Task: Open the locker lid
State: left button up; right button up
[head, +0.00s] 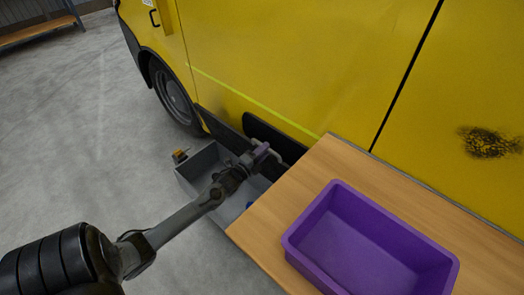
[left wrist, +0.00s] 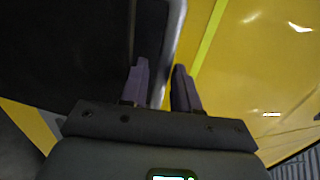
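The grey locker (head: 190,168) stands on the floor against the yellow vehicle, and part of its inside shows. A dark panel with a rounded corner (head: 258,126), apparently the raised lid, stands upright behind it, close to the vehicle. My left gripper (head: 264,151) is over the locker, in front of this panel. In the left wrist view the dark panel (left wrist: 65,45) fills the left side, and its grey rim (left wrist: 173,45) runs down between the spread fingers (left wrist: 160,85). I cannot tell whether they touch it. My right gripper is not in view.
A wooden table (head: 275,205) with a purple bin (head: 310,215) stands right of the locker. The yellow vehicle (head: 300,60) walls off the back. A small orange-yellow item (head: 180,155) is at the locker's left corner. The floor at left is clear.

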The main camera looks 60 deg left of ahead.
pick_arm(q)
jog(key=shift+o, duration=0.5)
jog(key=p+v, duration=0.3)
jog(key=v, duration=0.8)
jog(key=shift+w, duration=0.1)
